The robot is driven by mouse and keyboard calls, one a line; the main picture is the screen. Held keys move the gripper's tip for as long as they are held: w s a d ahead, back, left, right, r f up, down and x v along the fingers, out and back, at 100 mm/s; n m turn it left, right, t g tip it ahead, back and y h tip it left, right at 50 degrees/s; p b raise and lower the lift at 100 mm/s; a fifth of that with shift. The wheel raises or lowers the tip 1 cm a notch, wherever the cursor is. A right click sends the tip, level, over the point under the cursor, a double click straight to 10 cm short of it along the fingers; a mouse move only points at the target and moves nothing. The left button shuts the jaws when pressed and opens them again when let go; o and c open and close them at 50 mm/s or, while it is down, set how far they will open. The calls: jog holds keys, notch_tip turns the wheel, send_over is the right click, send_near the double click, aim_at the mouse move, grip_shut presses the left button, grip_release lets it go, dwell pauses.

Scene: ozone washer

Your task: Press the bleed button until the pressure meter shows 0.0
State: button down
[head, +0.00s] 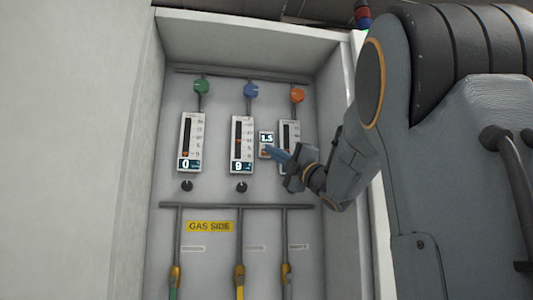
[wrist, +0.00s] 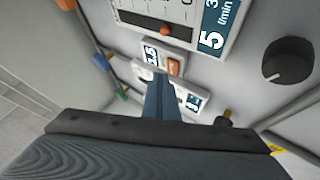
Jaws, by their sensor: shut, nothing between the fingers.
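The pressure meter (head: 266,138) is a small panel display between the middle and right flow meters, and it reads 1.5. It also shows, rotated, in the wrist view (wrist: 151,56). The bleed button (wrist: 175,67) is the orange button beside the display; in the head view the fingertips partly cover it. My gripper (head: 273,151) is shut and empty, its blue-grey fingers pointing at the button area. In the wrist view the fingertips (wrist: 159,76) appear right beside the button. I cannot tell whether they touch it.
Flow meters (head: 190,143) and (head: 242,145) read 0 and 9; my gripper partly hides the right meter (head: 290,132). Black knobs (head: 187,186) sit below, and green, blue and orange valves (head: 297,95) above. Pipes (head: 230,206) cross the panel. The cabinet's right wall (head: 334,110) is close to my arm.

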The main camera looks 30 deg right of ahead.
jog(key=shift+w, duration=0.1)
jog(key=shift+w+d+b, duration=0.1)
jog(key=shift+w+b, duration=0.2)
jog(key=shift+b, duration=0.1)
jog(key=shift+w+d, duration=0.1)
jog(key=shift+w, duration=0.25)
dwell(0.7)
jog(key=shift+s+b, duration=0.1)
jog(key=shift+b, duration=0.2)
jog(key=shift+s+a+b, duration=0.2)
jog(key=shift+s+b, duration=0.25)
jog(key=shift+s, duration=0.2)
jog(key=shift+s, duration=0.1)
jog(key=shift+s+a+b, duration=0.25)
jog(key=shift+s+b, duration=0.1)
jog(key=shift+s, duration=0.45)
jog(key=shift+s+a+b, duration=0.2)
jog(key=shift+s+b, duration=0.15)
jog(key=shift+s, duration=0.4)
jog(key=shift+s+a+b, duration=0.25)
jog(key=shift+s+b, duration=0.1)
jog(key=shift+s, duration=0.45)
jog(key=shift+w, duration=0.1)
